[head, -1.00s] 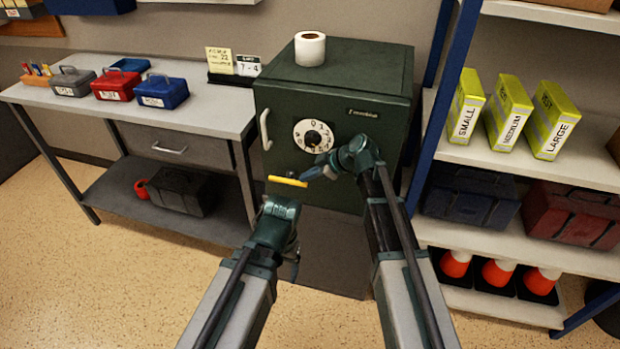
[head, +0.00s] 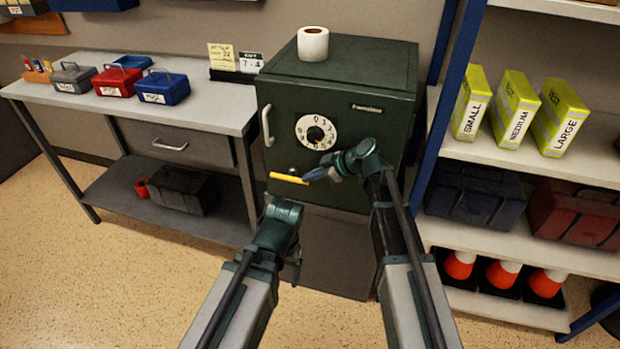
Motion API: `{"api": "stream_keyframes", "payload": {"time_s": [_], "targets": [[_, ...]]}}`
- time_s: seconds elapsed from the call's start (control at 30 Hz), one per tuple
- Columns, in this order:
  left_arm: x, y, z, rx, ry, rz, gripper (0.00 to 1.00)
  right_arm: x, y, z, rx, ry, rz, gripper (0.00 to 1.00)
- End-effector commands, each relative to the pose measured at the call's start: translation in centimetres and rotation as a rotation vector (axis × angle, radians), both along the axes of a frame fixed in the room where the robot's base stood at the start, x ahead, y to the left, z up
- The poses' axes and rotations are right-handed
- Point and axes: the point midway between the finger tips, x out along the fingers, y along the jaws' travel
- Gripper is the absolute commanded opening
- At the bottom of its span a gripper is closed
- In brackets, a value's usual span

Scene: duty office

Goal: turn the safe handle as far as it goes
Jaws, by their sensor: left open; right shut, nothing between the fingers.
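The dark green safe (head: 345,85) stands in the middle of the head view. Its yellow handle (head: 287,178) is a bar low on the door, below the white dial (head: 315,132), and lies nearly level with its right end slightly lower. My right gripper (head: 310,175) is shut and empty, its tips at the bar's right end; I cannot tell whether they touch. My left gripper (head: 296,270) is open, below and in front of the handle, apart from it; its fingers are mostly hidden behind its own wrist.
A pale pull bar (head: 266,126) is on the safe door's left side. A paper roll (head: 313,43) stands on the safe. A workbench (head: 215,100) with small boxes is on the left. A shelf unit (head: 530,165) stands close on the right.

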Motion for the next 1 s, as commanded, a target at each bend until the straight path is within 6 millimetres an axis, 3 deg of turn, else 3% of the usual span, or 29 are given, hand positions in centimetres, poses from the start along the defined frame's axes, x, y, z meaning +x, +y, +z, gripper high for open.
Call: {"api": "stream_keyframes", "payload": {"time_s": [0.37, 1.0], "targets": [[0.0, 0.0, -3.4, 0.0, 0.0, 0.0, 0.83, -0.2, -0.4, -1.6, 0.102, -0.033, -0.002, 0.0], [0.1, 0.2, -18.5, 0.01, -0.004, -0.006, 0.83, -0.2, -0.7, -6.1, 0.598, -0.195, -0.001, 0.0]]}}
